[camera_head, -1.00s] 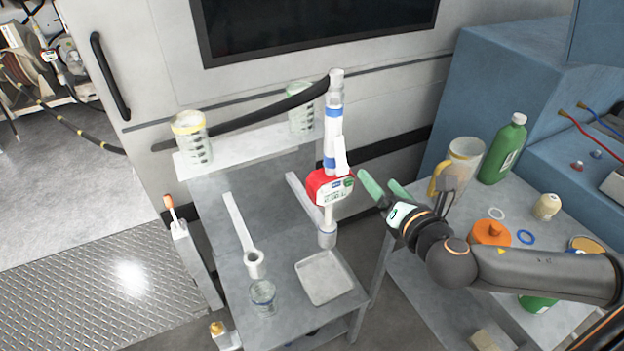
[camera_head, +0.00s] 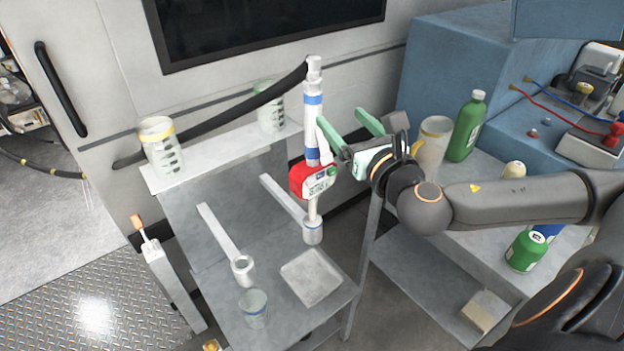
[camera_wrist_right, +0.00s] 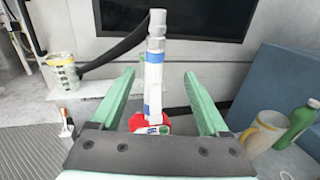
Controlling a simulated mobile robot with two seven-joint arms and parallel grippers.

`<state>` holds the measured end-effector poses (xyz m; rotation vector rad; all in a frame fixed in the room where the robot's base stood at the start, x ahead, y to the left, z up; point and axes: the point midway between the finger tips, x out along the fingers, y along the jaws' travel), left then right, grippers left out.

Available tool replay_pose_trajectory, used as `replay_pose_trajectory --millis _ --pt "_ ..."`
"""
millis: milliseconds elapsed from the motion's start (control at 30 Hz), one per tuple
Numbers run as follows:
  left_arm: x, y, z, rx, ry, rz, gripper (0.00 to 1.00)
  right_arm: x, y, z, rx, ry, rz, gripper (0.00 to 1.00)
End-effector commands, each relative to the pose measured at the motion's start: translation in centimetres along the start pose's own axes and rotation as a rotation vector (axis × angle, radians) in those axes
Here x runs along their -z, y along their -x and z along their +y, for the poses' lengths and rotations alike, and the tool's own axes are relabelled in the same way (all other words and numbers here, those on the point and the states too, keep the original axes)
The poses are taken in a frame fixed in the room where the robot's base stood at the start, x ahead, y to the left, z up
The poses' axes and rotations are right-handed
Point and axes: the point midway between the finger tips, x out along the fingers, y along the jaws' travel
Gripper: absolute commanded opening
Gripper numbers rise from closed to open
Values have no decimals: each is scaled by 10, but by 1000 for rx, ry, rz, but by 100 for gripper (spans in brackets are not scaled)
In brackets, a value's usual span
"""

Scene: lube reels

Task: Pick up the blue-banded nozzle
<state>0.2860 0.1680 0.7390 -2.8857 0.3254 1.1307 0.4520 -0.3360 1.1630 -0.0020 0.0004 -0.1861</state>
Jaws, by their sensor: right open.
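The blue-banded nozzle (camera_head: 313,125) stands upright, white with blue bands and a red meter body (camera_head: 313,181). Its lower tip is at a cup-like holder (camera_head: 312,231) over the grey stand, and a black hose leaves its top to the left. My right gripper (camera_head: 344,117) has green fingers and is open beside the nozzle's upper part, on its right. In the right wrist view the nozzle (camera_wrist_right: 154,75) shows between the two spread fingers, not gripped; how far it lies beyond the fingertips is hard to tell. My left gripper is not in view.
An empty holder (camera_head: 242,268), a clear cup (camera_head: 253,308) and a shallow tray (camera_head: 312,278) are on the stand. Jugs (camera_head: 160,146) sit on the back shelf. A yellow-rimmed jug (camera_head: 432,145) and green bottle (camera_head: 466,127) stand to the right, near my right arm.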

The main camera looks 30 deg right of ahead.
Motion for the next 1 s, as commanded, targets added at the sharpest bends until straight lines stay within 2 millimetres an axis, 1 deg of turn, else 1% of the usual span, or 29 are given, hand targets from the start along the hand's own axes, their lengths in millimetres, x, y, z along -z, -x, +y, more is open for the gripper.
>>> replay_pose_trajectory --millis 33,100,300,367,500,667,767,933,1000 --pt "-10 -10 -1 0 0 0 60 4 -3 0 -1 -1 -7 78" --pt "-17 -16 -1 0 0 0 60 4 -6 1 -3 -3 -6 78" --pt "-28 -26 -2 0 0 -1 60 2 -29 1 -3 -8 -6 78" --pt "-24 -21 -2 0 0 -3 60 -4 -37 0 -1 -8 -3 78" --pt "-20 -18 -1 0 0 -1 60 -3 -50 1 -2 -5 -1 78" --pt "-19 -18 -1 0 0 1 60 -2 -56 2 -4 -4 0 78" --pt "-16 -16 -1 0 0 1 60 -2 -63 4 -4 -7 0 78" --pt "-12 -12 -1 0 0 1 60 -1 -84 9 -3 -7 0 78" --pt "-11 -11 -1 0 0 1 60 0 -93 9 -2 -5 -1 78"
